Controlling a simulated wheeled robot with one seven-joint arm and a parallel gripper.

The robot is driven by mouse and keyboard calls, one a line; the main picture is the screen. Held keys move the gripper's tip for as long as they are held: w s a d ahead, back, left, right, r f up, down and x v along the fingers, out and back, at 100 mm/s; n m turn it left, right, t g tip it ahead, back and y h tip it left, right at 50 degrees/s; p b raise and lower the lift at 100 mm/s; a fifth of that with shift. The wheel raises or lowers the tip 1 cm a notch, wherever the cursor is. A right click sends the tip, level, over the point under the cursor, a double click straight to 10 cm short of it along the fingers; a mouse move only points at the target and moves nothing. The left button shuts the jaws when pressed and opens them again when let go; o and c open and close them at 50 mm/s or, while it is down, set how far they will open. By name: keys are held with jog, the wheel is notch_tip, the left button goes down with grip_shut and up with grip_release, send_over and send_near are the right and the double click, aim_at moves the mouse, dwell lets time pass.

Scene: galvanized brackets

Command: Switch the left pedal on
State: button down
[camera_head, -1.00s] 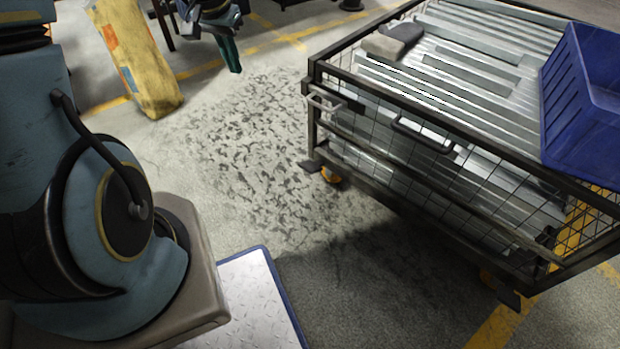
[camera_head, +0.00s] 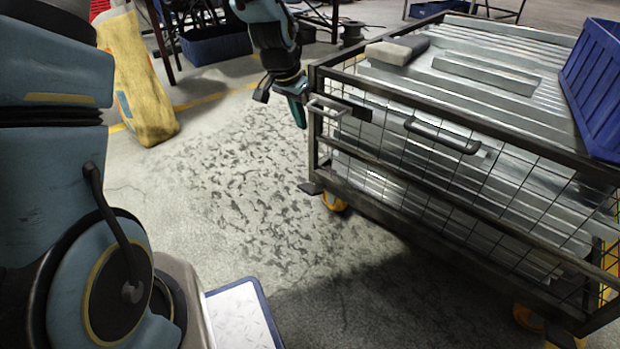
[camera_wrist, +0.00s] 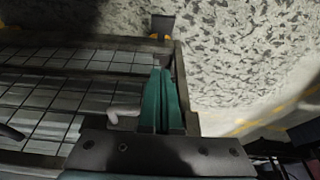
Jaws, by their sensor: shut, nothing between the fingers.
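The cart (camera_head: 450,205) is a dark-framed mesh cage on orange castors. Its left pedal (camera_head: 311,188) is a small dark plate sticking out low at the left corner, by the left castor (camera_head: 334,201). The pedal also shows in the wrist view (camera_wrist: 162,24), beyond my fingertips. A right pedal (camera_head: 562,337) is at the bottom edge, partly cut off. My gripper (camera_head: 299,118), with teal fingers, is shut and empty. It points down beside the cart's left corner post, well above the left pedal. In the wrist view its fingers (camera_wrist: 162,78) overlap the corner post.
A pale handle (camera_head: 328,106) and a dark latch juts from the cart near my fingers. Galvanized brackets (camera_head: 485,75) fill the cart, with a blue bin (camera_head: 600,85) on top. The floor left of the cart is clear.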

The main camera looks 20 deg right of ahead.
jog(key=b, duration=0.9)
send_over(313, 188)
jog(key=f, duration=1.9)
jog(key=shift+w+d+f, duration=0.25)
jog(key=shift+d, duration=0.1)
jog(key=shift+s+a+f+b, duration=0.1)
jog(key=shift+a+f+b, duration=0.2)
jog(key=shift+f, duration=0.25)
jog(key=shift+s+a+f+b, duration=0.1)
jog(key=shift+a+f+b, duration=0.15)
jog(key=shift+f, duration=0.3)
jog(key=shift+s+a+f+b, duration=0.15)
jog(key=shift+a+f+b, duration=0.15)
jog(key=shift+f, duration=0.2)
jog(key=shift+a, duration=0.1)
